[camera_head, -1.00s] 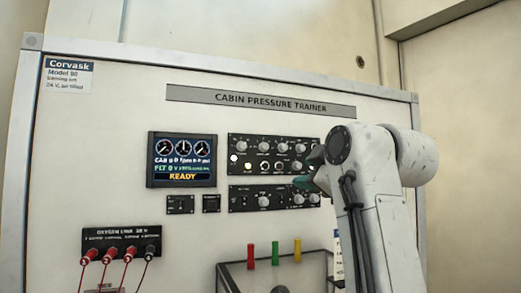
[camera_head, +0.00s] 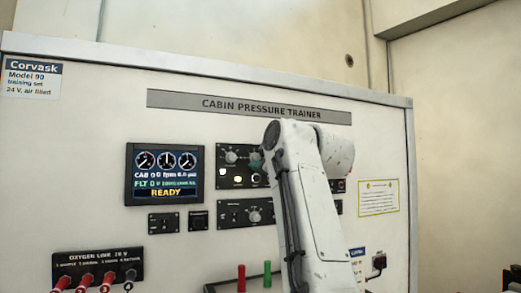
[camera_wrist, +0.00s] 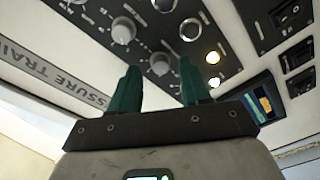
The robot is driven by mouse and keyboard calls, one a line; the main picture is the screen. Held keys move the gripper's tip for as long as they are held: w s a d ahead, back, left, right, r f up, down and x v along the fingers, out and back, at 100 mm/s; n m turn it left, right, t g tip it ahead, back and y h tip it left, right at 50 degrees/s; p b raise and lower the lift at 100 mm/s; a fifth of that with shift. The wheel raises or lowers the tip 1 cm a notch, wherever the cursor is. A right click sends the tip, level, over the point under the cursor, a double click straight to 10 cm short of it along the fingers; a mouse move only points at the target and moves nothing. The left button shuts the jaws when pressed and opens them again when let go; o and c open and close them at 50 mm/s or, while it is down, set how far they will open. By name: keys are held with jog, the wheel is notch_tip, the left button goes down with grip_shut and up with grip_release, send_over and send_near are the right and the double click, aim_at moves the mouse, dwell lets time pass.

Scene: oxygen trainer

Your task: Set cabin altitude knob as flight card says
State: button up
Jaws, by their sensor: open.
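The upper knob panel (camera_head: 228,179) is on the trainer board, with grey knobs and lit buttons; my arm covers its middle and right. In the wrist view several knobs show, one knob (camera_wrist: 160,64) appearing between the fingers and another knob (camera_wrist: 123,31) up and left of it. I cannot read which is cabin altitude. My gripper (camera_wrist: 158,76) is open, its two green fingers pointing toward the panel, with nothing held. I cannot tell whether it touches a knob. A yellow-edged notice (camera_head: 378,197) is at right, too small to read; I cannot tell whether it is the flight card.
The display (camera_head: 164,174) reads READY. A lower knob panel (camera_head: 238,214) sits below the upper one. Red (camera_head: 241,278) and green (camera_head: 267,274) upright handles stand near my arm.

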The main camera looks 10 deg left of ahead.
jog(key=shift+w+a, duration=0.45)
jog(key=shift+w, duration=0.1)
jog(key=shift+c, duration=0.5)
grip_shut()
